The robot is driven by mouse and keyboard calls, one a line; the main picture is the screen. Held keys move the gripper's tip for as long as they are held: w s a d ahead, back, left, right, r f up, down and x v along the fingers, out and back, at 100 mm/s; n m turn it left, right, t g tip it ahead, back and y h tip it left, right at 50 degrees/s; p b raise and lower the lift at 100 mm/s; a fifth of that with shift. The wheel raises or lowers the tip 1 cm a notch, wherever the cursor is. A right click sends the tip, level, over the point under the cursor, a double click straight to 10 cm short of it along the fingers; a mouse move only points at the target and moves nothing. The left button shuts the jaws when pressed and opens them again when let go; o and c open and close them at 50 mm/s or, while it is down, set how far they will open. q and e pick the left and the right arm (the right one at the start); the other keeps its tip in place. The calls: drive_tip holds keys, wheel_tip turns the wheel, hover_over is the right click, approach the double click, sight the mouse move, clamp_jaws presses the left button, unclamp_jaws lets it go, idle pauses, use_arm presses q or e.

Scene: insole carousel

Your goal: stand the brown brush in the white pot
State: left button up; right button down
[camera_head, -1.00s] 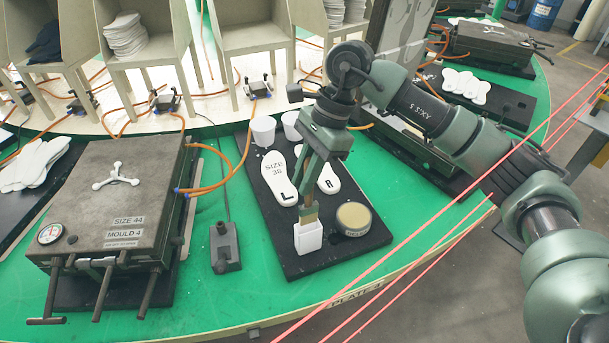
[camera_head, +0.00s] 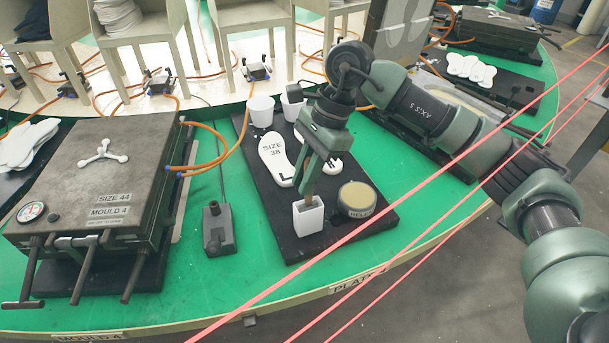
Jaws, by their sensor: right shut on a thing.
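The white pot (camera_head: 308,219) is a small square holder on the near part of a black board. My right gripper (camera_head: 312,180) is above it, pointing down, shut on the brown brush (camera_head: 309,197). Only a short brown piece of the brush shows below the fingers; the rest is hidden by the gripper. The brush is roughly upright, and its lower end is at the pot's open mouth. I cannot tell how far inside it reaches. My left gripper is not in view.
The black board (camera_head: 350,228) also holds a round tin (camera_head: 357,199), white insoles (camera_head: 276,158) and two white cups (camera_head: 261,111). A grey mould press (camera_head: 101,190) stands to the left, with a small dark device (camera_head: 217,228) between. Red lines cross the front right.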

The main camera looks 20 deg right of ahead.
drive_tip(key=shift+f, duration=0.25)
drive_tip(key=c, duration=1.3)
unclamp_jaws()
drive_tip(key=b+v, duration=0.1)
drive_tip(key=v, duration=0.6)
drive_tip(key=shift+d+r, duration=0.2)
drive_tip(key=shift+r, duration=0.15)
